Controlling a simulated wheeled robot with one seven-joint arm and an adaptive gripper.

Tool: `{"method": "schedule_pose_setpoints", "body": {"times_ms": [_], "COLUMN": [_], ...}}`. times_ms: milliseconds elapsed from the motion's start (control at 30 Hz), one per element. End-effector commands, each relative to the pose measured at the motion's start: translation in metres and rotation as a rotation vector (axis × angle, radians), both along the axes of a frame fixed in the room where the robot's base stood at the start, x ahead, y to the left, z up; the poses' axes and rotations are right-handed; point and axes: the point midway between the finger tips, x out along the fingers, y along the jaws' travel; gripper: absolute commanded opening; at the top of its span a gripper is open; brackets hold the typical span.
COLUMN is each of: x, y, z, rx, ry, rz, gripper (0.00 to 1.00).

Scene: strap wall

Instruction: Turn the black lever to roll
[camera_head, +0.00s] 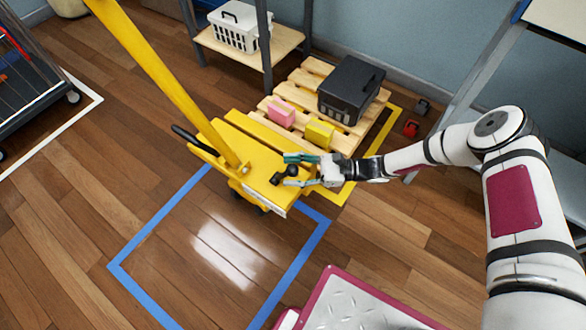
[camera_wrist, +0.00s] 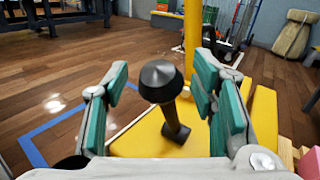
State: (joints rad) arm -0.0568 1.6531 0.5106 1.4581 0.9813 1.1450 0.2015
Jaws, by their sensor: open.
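The black lever (camera_wrist: 161,80) has a round knob on a short dark shaft and rises tilted from the yellow pallet truck (camera_wrist: 140,138). In the head view the lever (camera_head: 277,179) sits on the near right part of the yellow truck (camera_head: 238,150). My gripper (camera_head: 289,170) reaches in from the right with its teal-padded fingers apart. In the wrist view the knob stands between the two fingers, with a visible gap on each side. Any roll marking is not readable.
A tall yellow handle (camera_head: 168,80) rises from the truck. A wooden pallet (camera_head: 290,98) behind it carries a black case (camera_head: 350,90), a pink block (camera_head: 281,114) and a yellow block (camera_head: 319,133). Blue-taped floor (camera_head: 215,265) in front is clear.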

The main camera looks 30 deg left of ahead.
Motion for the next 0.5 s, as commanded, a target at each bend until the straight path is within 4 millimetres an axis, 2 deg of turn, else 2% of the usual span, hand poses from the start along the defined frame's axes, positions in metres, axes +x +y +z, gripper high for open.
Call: {"method": "schedule_pose_setpoints", "body": {"times_ms": [33,267,500], "x": [0.0,0.0001,0.0001], "y": [0.0,-0.0002,0.0051], "z": [0.0,0.0,0.0041], "rx": [0.0,0.0,-0.035], "ry": [0.0,0.0,0.0], "rz": [0.0,0.0,0.003], "gripper": [0.52,0.0,0.0]}}
